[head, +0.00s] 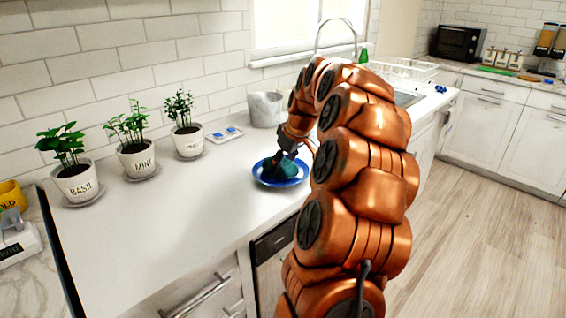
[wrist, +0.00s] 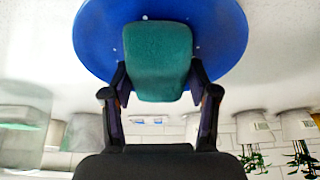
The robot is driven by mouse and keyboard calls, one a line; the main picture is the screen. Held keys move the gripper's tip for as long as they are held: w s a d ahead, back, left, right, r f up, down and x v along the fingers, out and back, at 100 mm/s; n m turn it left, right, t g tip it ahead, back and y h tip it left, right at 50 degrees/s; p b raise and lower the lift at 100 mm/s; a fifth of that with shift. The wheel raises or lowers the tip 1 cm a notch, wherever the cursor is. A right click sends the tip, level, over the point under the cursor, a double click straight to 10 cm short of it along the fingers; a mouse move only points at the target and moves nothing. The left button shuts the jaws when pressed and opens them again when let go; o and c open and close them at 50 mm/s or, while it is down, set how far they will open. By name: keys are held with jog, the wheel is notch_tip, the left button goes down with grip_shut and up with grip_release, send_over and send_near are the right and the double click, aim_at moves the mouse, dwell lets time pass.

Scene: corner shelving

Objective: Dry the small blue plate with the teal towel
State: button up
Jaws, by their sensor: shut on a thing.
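The small blue plate (head: 262,180) lies on the white counter near its front edge, right of the potted herbs. It also fills the top of the wrist view (wrist: 95,40). The teal towel (head: 284,170) is bunched on the plate; in the wrist view it is a folded teal pad (wrist: 158,60) against the plate's face. My gripper (wrist: 158,88) is shut on the towel, one finger on each side of it. In the head view my gripper (head: 282,160) is over the plate, and my arm hides part of the counter to the right. A few small pale spots show on the plate.
Several potted herbs, including basil (head: 75,182) and mint (head: 137,160), stand along the wall to the left. A grey pot (head: 265,108) stands behind the plate. A dish rack (head: 400,68) and sink are behind my arm. The counter left of the plate is clear.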

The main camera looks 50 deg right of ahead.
jog(key=shift+f, duration=0.25)
jog(key=shift+w, duration=0.1)
jog(key=shift+w+d, duration=0.25)
jog(key=shift+w, duration=0.55)
jog(key=shift+s+a+f+b, duration=0.1)
jog(key=shift+s+a+b, duration=0.25)
jog(key=shift+s+b, duration=0.2)
jog(key=shift+s+a+b, duration=0.4)
jog(key=shift+s+b, duration=0.3)
jog(key=shift+s, duration=0.1)
jog(key=shift+s+a, duration=0.1)
jog(key=shift+s, duration=0.1)
